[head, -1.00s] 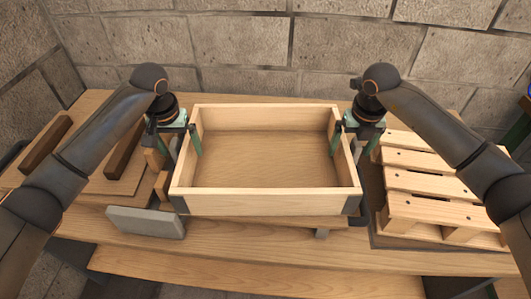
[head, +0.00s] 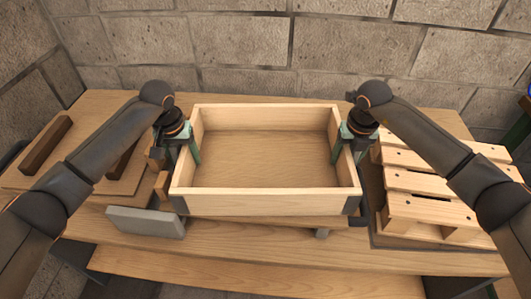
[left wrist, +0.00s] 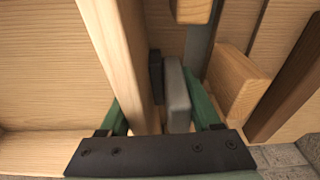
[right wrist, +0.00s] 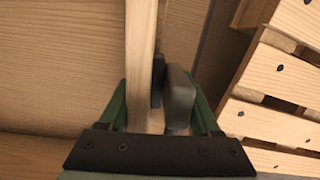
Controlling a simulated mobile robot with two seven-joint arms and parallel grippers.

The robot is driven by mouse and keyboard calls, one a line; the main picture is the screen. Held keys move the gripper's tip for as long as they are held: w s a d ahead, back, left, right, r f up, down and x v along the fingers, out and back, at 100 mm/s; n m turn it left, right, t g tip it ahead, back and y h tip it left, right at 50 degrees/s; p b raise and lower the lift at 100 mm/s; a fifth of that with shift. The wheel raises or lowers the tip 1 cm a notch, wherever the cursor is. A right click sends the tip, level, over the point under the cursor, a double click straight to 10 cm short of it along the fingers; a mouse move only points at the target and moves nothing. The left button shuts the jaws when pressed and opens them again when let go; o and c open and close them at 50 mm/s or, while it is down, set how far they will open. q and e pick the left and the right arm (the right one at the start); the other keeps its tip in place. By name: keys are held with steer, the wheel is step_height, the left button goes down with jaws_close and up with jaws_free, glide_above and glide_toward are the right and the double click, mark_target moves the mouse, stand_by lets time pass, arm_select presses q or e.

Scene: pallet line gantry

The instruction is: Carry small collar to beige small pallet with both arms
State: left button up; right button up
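The small collar (head: 265,204), an open-topped light wood frame, sits level at the middle of the bench. The pale wooden slatted pallet (head: 432,184), likely the beige small pallet, lies to its right. My left gripper (head: 194,158) is at the collar's left wall, which shows between its fingers in the left wrist view (left wrist: 160,110). My right gripper (head: 338,156) is likewise at the right wall, its open fingers astride it in the right wrist view (right wrist: 160,110). A grey block stands beside the wall between the fingers in each wrist view. The fingertips are partly hidden.
A grey block (head: 146,222) lies at the bench front left of the collar. A board with dark brown bars (head: 46,146) is at the far left. The pallet rests on a dark mat (head: 385,240). A stone wall (head: 240,45) stands behind the bench.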

arm_select(q)
jaws_close()
arm_select(e)
jaws_close()
steer(key=shift+r, duration=0.1)
